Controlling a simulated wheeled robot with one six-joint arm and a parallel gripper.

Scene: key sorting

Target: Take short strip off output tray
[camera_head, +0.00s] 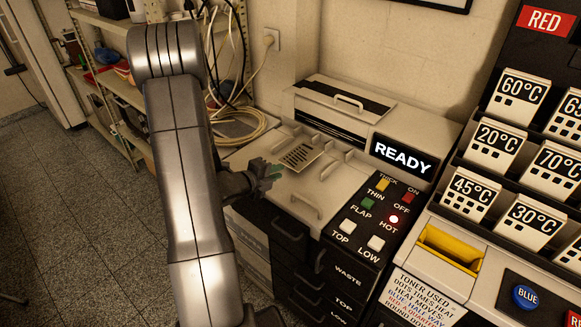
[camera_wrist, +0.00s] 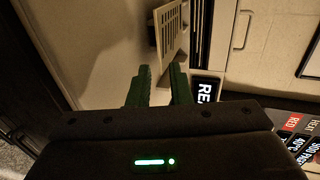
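A short tan strip with dark slots (camera_head: 300,156) lies on the pale output tray (camera_head: 322,168) on top of the machine. In the wrist view the strip (camera_wrist: 169,28) is just beyond the fingertips and looks edge-on and tilted. My gripper (camera_head: 270,170) is at the tray's left front side, to the left of the strip. In the wrist view my gripper (camera_wrist: 161,72) has its two green fingers apart with nothing between them. The strip appears apart from the fingers.
The machine's sign (camera_head: 401,156) reads READY, behind the button panel (camera_head: 372,220). Low dividers and a handle (camera_head: 306,205) stand on the machine's top. A rack of temperature-labelled blocks (camera_head: 495,143) is at right. Coiled cable (camera_head: 240,125) lies behind my gripper.

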